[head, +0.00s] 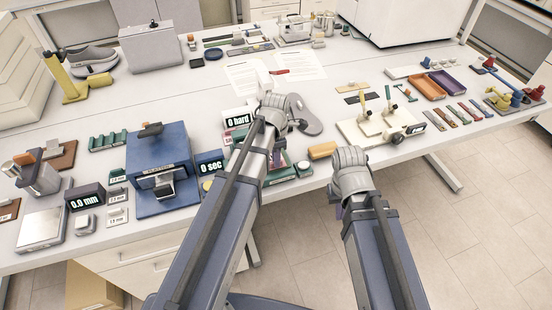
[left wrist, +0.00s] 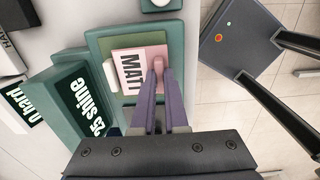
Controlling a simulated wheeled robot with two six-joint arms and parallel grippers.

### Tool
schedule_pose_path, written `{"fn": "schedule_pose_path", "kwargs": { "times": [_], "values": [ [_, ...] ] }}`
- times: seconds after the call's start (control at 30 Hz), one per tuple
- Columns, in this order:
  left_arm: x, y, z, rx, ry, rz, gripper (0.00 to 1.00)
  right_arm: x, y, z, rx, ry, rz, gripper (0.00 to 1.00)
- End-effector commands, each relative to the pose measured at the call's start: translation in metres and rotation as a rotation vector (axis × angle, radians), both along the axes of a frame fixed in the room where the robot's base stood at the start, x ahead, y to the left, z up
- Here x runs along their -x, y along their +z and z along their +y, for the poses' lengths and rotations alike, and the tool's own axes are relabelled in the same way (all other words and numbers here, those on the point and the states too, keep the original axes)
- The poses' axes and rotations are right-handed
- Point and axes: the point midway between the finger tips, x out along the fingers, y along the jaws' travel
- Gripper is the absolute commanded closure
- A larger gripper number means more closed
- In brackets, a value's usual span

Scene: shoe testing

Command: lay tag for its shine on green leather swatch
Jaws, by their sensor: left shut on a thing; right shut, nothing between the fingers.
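A pink tag (left wrist: 126,70) lettered "MATT" shows in the left wrist view. My left gripper (left wrist: 158,72) is shut on it by a pink piece at its right edge. The tag is over a green panel with a raised darker green border (left wrist: 99,42), which looks like the place of the green leather swatch. I cannot tell whether the tag touches it. In the head view my left arm hides most of this spot. My right gripper (head: 337,196) is shut and empty at the table's front edge, its fingertips mostly hidden.
A green display (left wrist: 84,108) reading "25 shine" stands left of the panel. A "0 hard" display (head: 238,120) and a blue machine (head: 160,160) are to the left. A cream test stand (head: 380,128) is to the right. Papers (head: 305,66) lie behind.

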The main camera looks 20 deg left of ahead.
Motion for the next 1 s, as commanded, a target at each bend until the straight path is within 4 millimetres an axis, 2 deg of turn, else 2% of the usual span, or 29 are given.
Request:
{"fn": "schedule_pose_path", "kwargs": {
  "times": [0.3, 0.33, 0.6, 1.0],
  "values": [
    [0.0, -0.0087, 0.0, 0.0, 0.0, 0.0, 1.0, 0.0, -0.0088, 0.0, 0.0, 0.0, 0.0, 1.0],
    [0.0, -0.0073, 0.0, 0.0, 0.0, 0.0, 0.86, 0.0, -0.0073, 0.0, 0.0, 0.0, 0.0, 1.0],
    [0.0, -0.007, 0.0, 0.0, 0.0, 0.0, 0.55, 0.0, -0.007, 0.0, 0.0, 0.0, 0.0, 1.0],
    [0.0, -0.003, 0.0, 0.0, 0.0, 0.0, 0.54, 0.0, -0.003, 0.0, 0.0, -0.001, 0.0, 1.0]
  ]
}}
